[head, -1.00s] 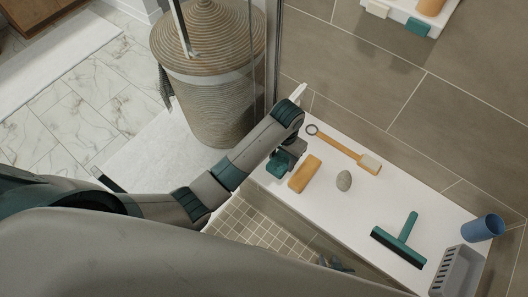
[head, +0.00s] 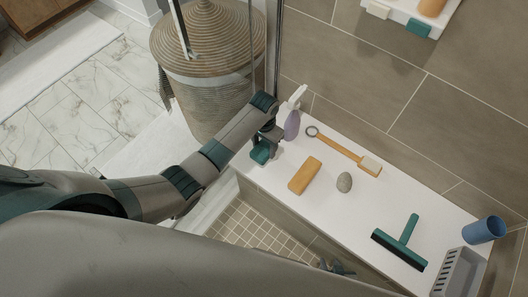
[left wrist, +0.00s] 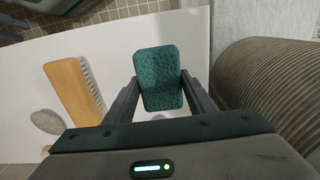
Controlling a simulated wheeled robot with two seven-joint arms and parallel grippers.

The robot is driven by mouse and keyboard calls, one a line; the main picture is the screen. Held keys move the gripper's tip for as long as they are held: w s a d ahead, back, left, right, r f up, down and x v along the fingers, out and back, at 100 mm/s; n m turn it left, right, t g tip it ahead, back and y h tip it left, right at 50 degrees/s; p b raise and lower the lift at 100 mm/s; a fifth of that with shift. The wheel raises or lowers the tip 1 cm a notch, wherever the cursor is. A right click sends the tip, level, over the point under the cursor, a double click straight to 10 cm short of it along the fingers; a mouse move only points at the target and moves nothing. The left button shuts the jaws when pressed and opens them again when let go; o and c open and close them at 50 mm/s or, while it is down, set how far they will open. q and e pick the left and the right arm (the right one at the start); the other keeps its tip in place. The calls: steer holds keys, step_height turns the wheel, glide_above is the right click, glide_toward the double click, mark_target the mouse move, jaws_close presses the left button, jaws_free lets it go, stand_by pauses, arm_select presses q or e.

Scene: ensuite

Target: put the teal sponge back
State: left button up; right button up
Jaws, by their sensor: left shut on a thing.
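The teal sponge (head: 261,153) is in my left gripper (head: 267,141), near the left end of the white bench. In the left wrist view the sponge (left wrist: 159,78) sits between the two fingers (left wrist: 160,90), which are shut on its sides. The white bench shows beneath it; I cannot tell the exact height. A small dark part, which seems to be my right gripper (head: 338,268), shows at the bottom edge of the head view, mostly hidden; its jaws cannot be made out.
On the bench (head: 300,224) are an orange-backed brush (head: 305,175), a grey stone (head: 344,182), a long-handled brush (head: 345,151), a squeegee (head: 402,243), a blue cup (head: 483,229), a grey caddy (head: 459,272) and a spray bottle (head: 292,124). A wicker basket (head: 208,70) stands left.

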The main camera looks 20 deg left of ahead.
mark_target(264, 152)
arm_select(q)
steer(key=shift+f, duration=2)
steer(key=o, duration=0.9)
steer(key=shift+o, duration=0.2)
steer(key=shift+r, duration=0.15)
step_height(264, 152, up, 12)
steer(key=shift+f+p, duration=0.1)
steer(key=shift+p, duration=0.35)
